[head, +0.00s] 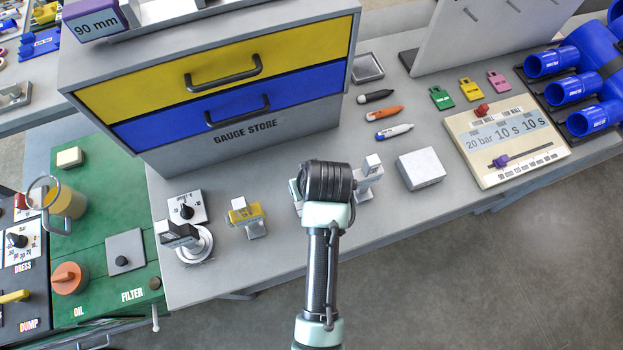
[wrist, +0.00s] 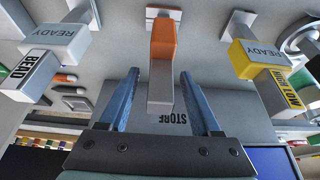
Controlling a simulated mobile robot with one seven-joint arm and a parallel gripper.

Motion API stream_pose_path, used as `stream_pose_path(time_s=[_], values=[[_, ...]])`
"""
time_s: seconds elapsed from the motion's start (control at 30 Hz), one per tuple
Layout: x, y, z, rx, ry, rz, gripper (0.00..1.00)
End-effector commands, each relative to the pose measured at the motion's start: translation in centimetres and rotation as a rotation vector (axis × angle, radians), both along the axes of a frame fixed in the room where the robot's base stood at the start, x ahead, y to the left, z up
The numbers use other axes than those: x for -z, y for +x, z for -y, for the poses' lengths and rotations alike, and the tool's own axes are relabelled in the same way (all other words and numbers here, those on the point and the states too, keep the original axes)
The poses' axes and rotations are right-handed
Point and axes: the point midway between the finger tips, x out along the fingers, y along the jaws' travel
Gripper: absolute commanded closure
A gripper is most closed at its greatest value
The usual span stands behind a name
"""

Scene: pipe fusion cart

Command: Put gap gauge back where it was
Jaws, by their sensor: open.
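In the wrist view an orange and grey gauge (wrist: 162,45) stands on a small base between two labelled gauges. Its own label does not show, so I cannot read whether it is the gap gauge. My open gripper (wrist: 158,80) has one blue finger on each side of it, with visible space at both sides. In the head view my gripper (head: 327,185) is over the front bench, and it hides most of this gauge. A yellow HIGH LOW gauge (wrist: 262,65) and a grey and white BEAD gauge (wrist: 55,45) stand on either side, each near a READY label.
The gauge store (head: 250,140) stands behind, its yellow drawer (head: 215,70) and blue drawer (head: 235,108) shut. A dial with a round base (head: 190,245) is at left. A white block (head: 420,168), markers (head: 383,113), coloured tags (head: 470,90) and a timer board (head: 507,140) are at right.

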Motion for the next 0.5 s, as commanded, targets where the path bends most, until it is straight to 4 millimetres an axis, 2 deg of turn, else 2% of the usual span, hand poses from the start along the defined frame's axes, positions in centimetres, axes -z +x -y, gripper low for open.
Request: stream_pose_path(time_s=[0.3, 0.5], values=[[-5.7, -2.1, 0.8, 0.002, 0.0, 0.004, 0.35], [-8.7, -3.3, 1.2, 0.001, 0.0, 0.003, 0.35]])
